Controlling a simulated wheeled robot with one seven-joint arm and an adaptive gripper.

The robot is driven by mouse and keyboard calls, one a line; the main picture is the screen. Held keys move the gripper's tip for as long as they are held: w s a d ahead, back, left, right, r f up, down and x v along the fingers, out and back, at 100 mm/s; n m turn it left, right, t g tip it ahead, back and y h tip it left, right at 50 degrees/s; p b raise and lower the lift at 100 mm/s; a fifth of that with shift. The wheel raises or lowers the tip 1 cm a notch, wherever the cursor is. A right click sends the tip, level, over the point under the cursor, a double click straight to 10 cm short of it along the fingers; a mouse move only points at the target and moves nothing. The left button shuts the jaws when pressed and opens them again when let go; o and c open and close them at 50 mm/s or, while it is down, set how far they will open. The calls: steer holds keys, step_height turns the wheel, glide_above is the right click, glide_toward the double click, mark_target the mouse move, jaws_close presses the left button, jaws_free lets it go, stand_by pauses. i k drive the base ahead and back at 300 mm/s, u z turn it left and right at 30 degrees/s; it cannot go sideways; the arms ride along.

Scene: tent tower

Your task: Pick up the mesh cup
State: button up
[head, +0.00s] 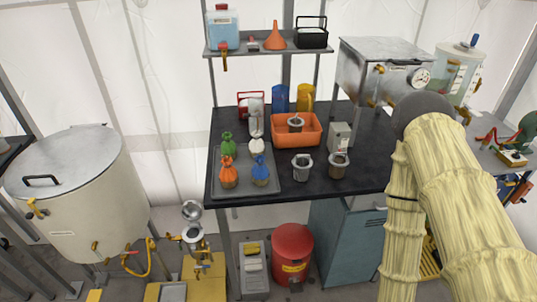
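Two small cups stand on the front right of the black table: a grey metal cup (302,166) and a browner cup (339,167) just right of it. A third small grey cup (296,124) sits in the orange tray (282,143) behind them. Each looks upright. They are too small to tell which is of mesh. My arm, in a pale yellow sleeve, stands at the right of the view, apart from the cups. My gripper is not in view.
A grey tray (234,190) left of the cups holds tied orange, blue and green bags. A small grey box (340,136) stands behind the browner cup. A metal box with a gauge (376,74) stands at the back right.

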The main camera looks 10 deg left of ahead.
mark_target(301, 163)
steer(key=u, duration=0.25)
steer(key=i, duration=1.3)
steer(key=z, duration=0.8)
